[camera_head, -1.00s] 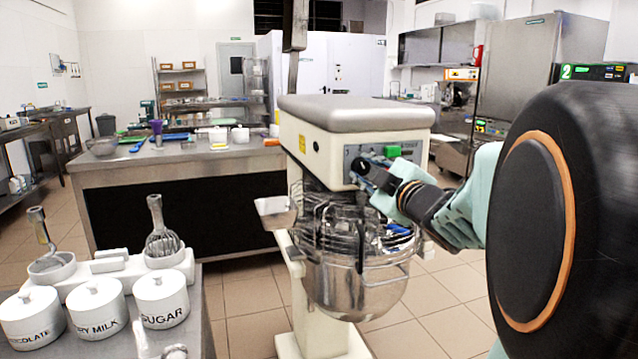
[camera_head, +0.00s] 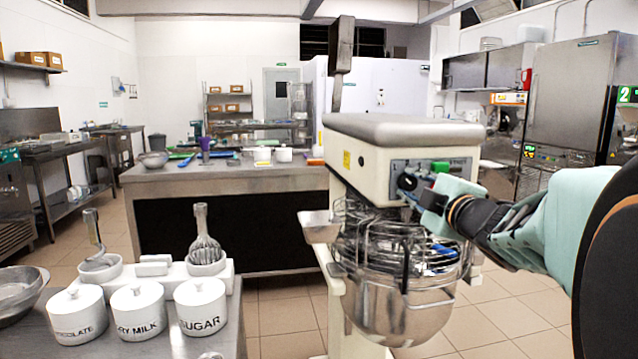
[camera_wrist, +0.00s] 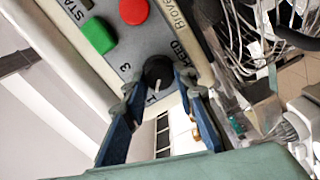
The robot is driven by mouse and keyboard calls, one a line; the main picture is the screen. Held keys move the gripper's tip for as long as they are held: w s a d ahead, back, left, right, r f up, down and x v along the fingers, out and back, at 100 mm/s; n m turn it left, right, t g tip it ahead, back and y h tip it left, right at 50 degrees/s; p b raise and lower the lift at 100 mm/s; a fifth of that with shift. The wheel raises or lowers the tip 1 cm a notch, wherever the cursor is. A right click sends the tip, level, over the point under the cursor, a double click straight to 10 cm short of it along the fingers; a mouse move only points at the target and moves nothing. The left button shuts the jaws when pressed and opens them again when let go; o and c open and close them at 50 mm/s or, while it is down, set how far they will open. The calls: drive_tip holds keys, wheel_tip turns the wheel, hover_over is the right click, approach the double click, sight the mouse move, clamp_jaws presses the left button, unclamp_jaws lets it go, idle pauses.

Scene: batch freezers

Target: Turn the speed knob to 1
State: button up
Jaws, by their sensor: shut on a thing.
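The planetary mixer (camera_head: 400,135) stands right of the middle in the head view, with a control panel on its upper front. The black speed knob (camera_wrist: 158,70) shows in the wrist view, with a white pointer line towards the printed 1. A printed 3 lies to its upper left and "SPEED" to its right. My gripper (camera_wrist: 158,84) has its blue fingers on either side of the knob and is shut on it. In the head view my gripper (camera_head: 420,190) is at the panel and covers part of it.
A green button (camera_wrist: 98,36) and a red button (camera_wrist: 134,10) sit on the panel beside the knob. The steel bowl (camera_head: 395,300) with its wire guard hangs below. A counter with white jars (camera_head: 200,306) is at front left. A dark-fronted worktable (camera_head: 235,220) stands behind.

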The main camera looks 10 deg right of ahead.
drive_tip(key=o, duration=0.8)
drive_tip(key=shift+a+r, duration=0.15)
drive_tip(key=shift+r, duration=0.2)
drive_tip(key=o, duration=0.3)
drive_tip(key=shift+w+f, duration=0.25)
drive_tip(key=shift+o, duration=0.2)
drive_tip(key=shift+s, duration=0.1)
